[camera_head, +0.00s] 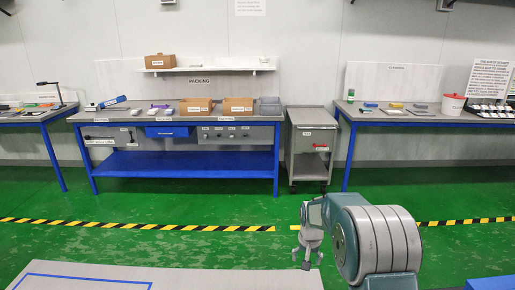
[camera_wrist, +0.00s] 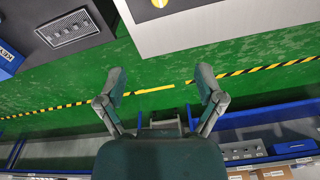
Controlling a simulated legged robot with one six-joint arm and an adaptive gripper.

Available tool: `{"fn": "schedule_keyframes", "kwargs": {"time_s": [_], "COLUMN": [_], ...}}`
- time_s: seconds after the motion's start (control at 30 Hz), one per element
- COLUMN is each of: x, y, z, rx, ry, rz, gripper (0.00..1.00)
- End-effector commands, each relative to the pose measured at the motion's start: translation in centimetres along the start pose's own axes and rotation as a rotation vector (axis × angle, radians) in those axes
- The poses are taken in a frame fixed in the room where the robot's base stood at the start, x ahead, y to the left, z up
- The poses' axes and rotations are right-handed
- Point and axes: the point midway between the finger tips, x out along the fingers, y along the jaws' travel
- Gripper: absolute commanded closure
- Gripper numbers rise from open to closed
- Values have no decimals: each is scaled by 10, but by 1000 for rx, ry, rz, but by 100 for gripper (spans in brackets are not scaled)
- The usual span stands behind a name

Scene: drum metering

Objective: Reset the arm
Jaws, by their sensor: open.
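My arm shows at the lower right of the head view, with its large grey and teal joint in front. My gripper (camera_head: 307,255) hangs down beside it, over the green floor and near the grey surface at the front. In the wrist view my gripper (camera_wrist: 160,82) has its two fingers spread wide apart, with only green floor and the striped line between them. It holds nothing.
A packing bench (camera_head: 180,122) with cardboard boxes stands at the back, next to a grey cart (camera_head: 312,140). More blue-legged benches stand left and right. A grey surface with a blue outline (camera_head: 200,278) lies in front. The green floor (camera_head: 130,240) between is clear.

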Motion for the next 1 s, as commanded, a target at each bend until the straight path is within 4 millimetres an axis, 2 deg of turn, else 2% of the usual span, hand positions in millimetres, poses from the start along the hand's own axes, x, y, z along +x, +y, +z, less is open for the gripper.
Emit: {"fn": "schedule_keyframes", "kwargs": {"time_s": [0.03, 0.1, 0.5, 0.7, 1.0], "x": [-15, -32, -121, -157, -202], "y": [1, 2, 12, 19, 30], "z": [4, 9, 53, 81, 129], "rx": [-5, -13, -56, -78, -110], "ry": [13, 26, 101, 138, 195], "rz": [-3, -6, -20, -26, -34], "gripper": [13, 13, 13, 13, 13]}}
